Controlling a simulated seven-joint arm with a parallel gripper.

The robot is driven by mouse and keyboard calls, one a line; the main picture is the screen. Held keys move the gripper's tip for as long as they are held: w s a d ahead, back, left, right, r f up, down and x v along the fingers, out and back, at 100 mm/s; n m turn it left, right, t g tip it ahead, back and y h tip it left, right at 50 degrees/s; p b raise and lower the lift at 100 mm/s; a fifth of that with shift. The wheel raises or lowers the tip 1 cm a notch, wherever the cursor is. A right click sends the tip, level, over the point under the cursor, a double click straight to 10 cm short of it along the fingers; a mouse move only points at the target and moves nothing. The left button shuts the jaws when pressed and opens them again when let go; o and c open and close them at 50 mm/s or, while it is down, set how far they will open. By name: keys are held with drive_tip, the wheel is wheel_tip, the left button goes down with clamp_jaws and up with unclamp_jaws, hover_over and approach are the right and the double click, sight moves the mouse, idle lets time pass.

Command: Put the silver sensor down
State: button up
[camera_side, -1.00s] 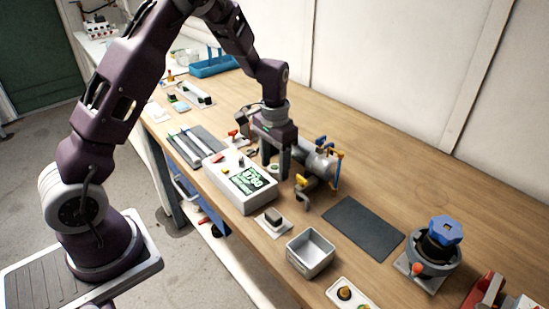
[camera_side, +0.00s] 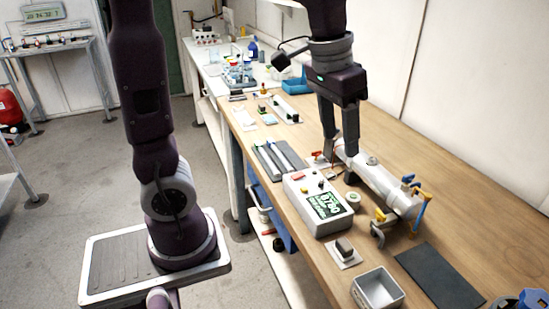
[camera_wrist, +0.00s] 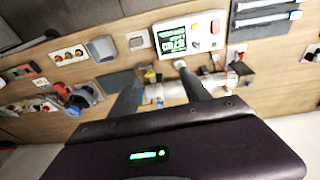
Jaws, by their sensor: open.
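The silver reactor tube (camera_side: 392,188) lies along the bench with a small silver round piece (camera_side: 371,159) on its top. A short silver-grey cylinder (camera_side: 353,200) stands beside the controller box. I cannot tell which of these pieces is the silver sensor. My gripper (camera_side: 339,158) points down at the far left end of the tube, open, with nothing visible between its fingers. Whether the fingertips touch anything is unclear. In the wrist view the two fingers of my gripper (camera_wrist: 160,78) are spread apart, with the tube (camera_wrist: 172,90) behind them.
The white controller box (camera_side: 318,205) with a green display stands left of the tube.

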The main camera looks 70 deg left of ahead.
drive_tip(key=s+d+t, duration=0.3)
drive_tip(key=s, duration=1.2)
drive_tip(key=shift+s+f, duration=0.15)
drive_tip(key=shift+s, duration=0.2)
